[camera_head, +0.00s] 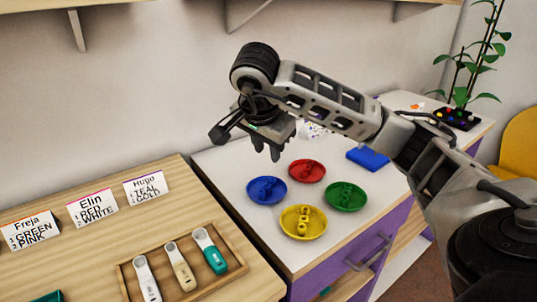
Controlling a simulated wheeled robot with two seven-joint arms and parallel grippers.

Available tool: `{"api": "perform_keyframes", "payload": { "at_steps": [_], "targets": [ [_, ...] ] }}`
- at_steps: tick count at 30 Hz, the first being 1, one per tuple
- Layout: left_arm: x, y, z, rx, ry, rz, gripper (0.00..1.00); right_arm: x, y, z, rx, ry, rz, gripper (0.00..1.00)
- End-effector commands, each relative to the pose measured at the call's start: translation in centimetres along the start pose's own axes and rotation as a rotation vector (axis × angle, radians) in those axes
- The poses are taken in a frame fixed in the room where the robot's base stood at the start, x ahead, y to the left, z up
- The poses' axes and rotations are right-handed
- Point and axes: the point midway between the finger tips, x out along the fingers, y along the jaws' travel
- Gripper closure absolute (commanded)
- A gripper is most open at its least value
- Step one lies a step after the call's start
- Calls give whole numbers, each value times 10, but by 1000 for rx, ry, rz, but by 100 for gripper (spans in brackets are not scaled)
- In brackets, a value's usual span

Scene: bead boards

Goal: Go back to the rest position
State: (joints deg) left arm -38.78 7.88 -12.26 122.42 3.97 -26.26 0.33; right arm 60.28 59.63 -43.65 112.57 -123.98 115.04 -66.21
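My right arm comes in from the right edge and bends over the white counter. Its gripper (267,150) hangs above the back left part of the counter, pointing down. Its fingertips show a small gap with nothing between them, so it looks open and empty. It is above and behind the blue dish (266,197) and the red dish (307,161), apart from both. My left gripper is not in view.
Yellow (303,235) and green (346,203) dishes hold beads of their own colour. A wooden tray (232,286) with three handled tools and several name cards (92,211) are on the left wooden table. A blue block (367,158) and a plant (470,75) are further right. Shelf brackets are overhead.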

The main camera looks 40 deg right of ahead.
Motion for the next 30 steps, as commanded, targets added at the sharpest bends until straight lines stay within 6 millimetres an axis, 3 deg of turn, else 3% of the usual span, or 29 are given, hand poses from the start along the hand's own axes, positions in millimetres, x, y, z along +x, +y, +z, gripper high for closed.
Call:
{"api": "perform_keyframes", "payload": {
  "at_steps": [20,25,30],
  "targets": [
    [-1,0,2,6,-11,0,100,-6,0,0,-1,-1,2,72],
    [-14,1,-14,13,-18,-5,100,-29,-4,-10,0,0,1,72],
    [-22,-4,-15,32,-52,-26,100,-56,-10,-21,0,-1,2,72]
  ]
}}
